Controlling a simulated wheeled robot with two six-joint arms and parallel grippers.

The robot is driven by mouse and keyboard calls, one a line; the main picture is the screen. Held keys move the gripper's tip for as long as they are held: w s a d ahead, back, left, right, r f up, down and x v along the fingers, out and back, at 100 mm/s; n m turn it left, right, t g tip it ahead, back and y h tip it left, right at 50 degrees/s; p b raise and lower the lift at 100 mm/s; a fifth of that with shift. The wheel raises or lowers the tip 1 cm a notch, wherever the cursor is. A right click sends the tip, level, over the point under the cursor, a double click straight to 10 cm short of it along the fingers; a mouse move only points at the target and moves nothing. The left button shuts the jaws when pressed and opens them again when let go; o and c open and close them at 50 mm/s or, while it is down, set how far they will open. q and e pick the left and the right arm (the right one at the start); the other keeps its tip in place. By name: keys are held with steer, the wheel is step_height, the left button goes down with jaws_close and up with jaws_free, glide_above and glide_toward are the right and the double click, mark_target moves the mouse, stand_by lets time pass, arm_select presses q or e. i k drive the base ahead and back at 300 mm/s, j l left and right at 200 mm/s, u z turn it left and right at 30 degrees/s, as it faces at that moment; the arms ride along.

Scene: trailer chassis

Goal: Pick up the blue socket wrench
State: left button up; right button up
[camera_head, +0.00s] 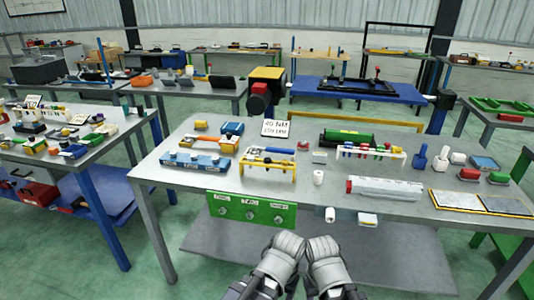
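A small tool with a blue handle (279,150) lies across the top of a yellow rack (267,163) in the middle of the near table. It may be the blue socket wrench, but it is too small to tell. My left gripper (282,256) and my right gripper (326,262) are side by side at the bottom centre, in front of the table edge and well short of the rack. Both are seen from behind, and their fingertips are not clear. I see nothing held in either.
The grey table (330,203) has free room in front of the rack. A blue block (195,163) stands left of it, and a long clear-and-red package (384,189) lies to the right. A sign (275,128) stands behind. A green panel (250,210) hangs at the front edge.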

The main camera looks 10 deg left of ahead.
mark_target(255, 150)
steer(key=i+j+z, duration=0.1)
steer(key=z, duration=0.3)
steer(key=j+z, duration=0.25)
steer(key=z, duration=0.15)
steer(key=j+z, duration=0.2)
steer(key=z, duration=0.15)
steer(key=j+z, duration=0.2)
steer(key=j, duration=0.5)
steer(key=k+j+z, duration=0.15)
steer(key=j, duration=0.55)
steer(key=j+z, duration=0.2)
steer(key=j, duration=0.5)
